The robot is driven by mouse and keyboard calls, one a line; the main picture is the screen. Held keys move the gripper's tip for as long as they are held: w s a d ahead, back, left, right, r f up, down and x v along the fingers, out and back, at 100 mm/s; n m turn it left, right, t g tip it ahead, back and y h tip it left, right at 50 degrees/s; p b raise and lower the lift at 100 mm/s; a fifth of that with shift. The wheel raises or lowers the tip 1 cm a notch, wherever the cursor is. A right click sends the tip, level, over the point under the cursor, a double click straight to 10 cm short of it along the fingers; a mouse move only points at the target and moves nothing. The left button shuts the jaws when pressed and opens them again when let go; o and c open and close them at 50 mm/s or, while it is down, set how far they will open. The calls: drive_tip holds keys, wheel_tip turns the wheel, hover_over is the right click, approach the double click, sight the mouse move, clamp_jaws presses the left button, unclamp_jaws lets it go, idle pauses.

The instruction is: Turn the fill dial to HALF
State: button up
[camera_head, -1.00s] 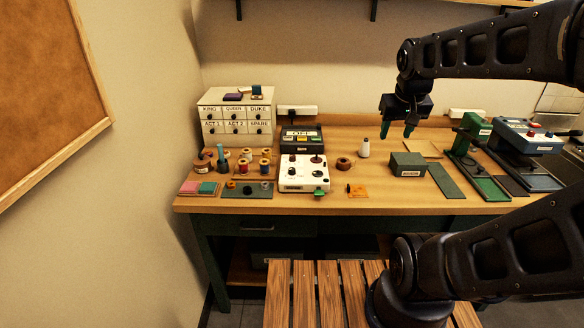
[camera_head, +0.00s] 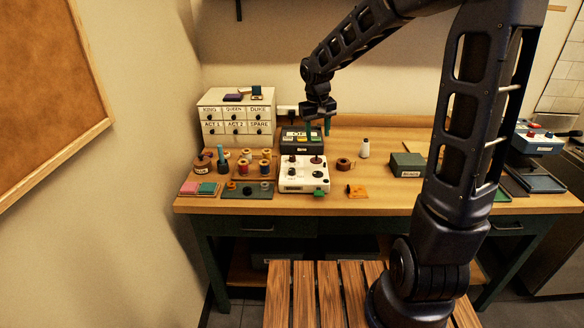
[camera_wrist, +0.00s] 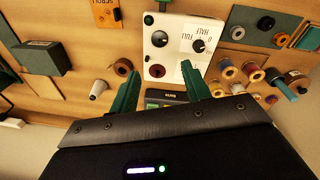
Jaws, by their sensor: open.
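The white control box (camera_head: 303,176) stands on the workbench, left of its middle. In the wrist view it appears upside down, with a black fill dial (camera_wrist: 198,46) beside printed FULL, HALF and 0 marks. Another black knob and a dark red knob (camera_wrist: 157,71) sit on the same box. My gripper (camera_head: 318,131) is open and empty, above the back of the bench near the dark console (camera_head: 301,140).
A labelled drawer cabinet (camera_head: 236,118) stands at the back left. Thread spools (camera_head: 265,167) crowd the bench left of the box. A brown spool (camera_head: 343,164), white cone (camera_head: 365,147) and dark green block (camera_head: 407,165) stand to the right.

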drive_tip(key=n+g, duration=0.1)
hover_over(292, 169)
wheel_tip(292, 169, down, 6)
drive_tip(key=shift+y, duration=0.4)
wheel_tip(292, 169, down, 11)
drive_tip(key=shift+s+r, duration=0.15)
drive_tip(key=shift+r, duration=0.05)
drive_tip(key=c, duration=1)
drive_tip(key=shift+n, duration=0.3)
drive_tip(key=n, duration=1.1)
